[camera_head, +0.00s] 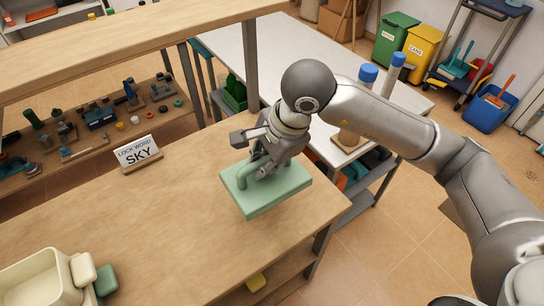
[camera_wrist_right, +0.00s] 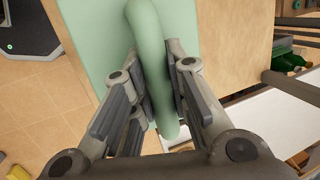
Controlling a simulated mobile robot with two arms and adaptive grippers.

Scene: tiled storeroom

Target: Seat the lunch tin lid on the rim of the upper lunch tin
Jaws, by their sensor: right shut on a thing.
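The lunch tin lid (camera_head: 290,186) is a flat, pale green rectangular slab with an arched handle. My right gripper (camera_head: 257,163) is shut on that handle, over the right part of the wooden table. The lid looks held above the tabletop, but its height is hard to tell. In the right wrist view the handle (camera_wrist_right: 147,40) runs between the fingers of the gripper (camera_wrist_right: 155,88), with the lid plate (camera_wrist_right: 88,25) behind. A cream tin (camera_head: 35,275) with cream and green side clips stands at the lower left, cut off by the picture edge. Any tin beneath it is hidden. My left gripper is out of view.
A sign reading "LOCK WORD SKY" (camera_head: 138,152) stands at the table's back left. A wooden shelf (camera_head: 130,45) on posts spans above the back. A white table (camera_head: 290,60) with blue-capped bottles (camera_head: 367,75) is behind. The tabletop between tin and lid is clear.

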